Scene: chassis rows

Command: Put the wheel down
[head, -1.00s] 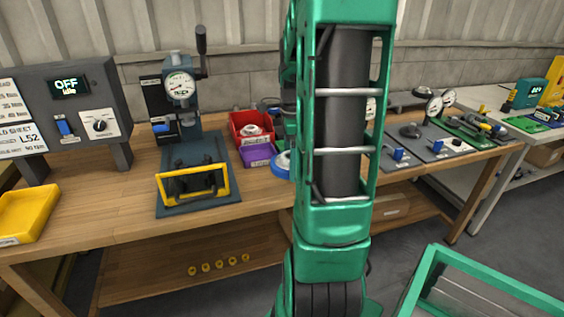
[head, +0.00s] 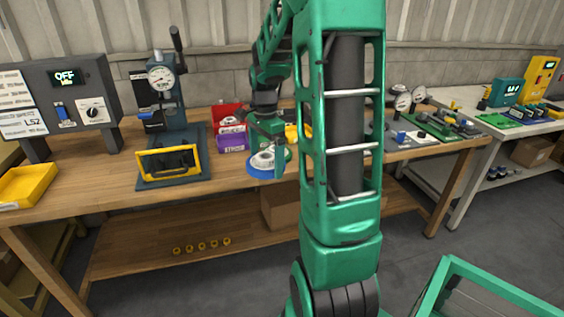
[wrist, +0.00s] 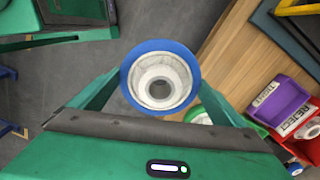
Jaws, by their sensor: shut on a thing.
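The wheel (head: 265,163) has a blue rim and a white hub. It also shows in the wrist view (wrist: 185,60), flat side toward the camera. My gripper (head: 267,150) is shut on the wheel, with one green finger on each side of it. In the head view the wheel appears by the front edge of the wooden bench (head: 100,208). In the wrist view floor shows beyond most of it and the bench lies to its right. I cannot tell its exact height.
A purple bin (head: 232,143) and a red bin (head: 222,115) holding light round parts stand behind the wheel. A gauge press (head: 170,95) with a yellow frame guard (head: 168,162) stands left. Bare bench lies between the guard and the wheel. A yellow tray (head: 25,184) is far left.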

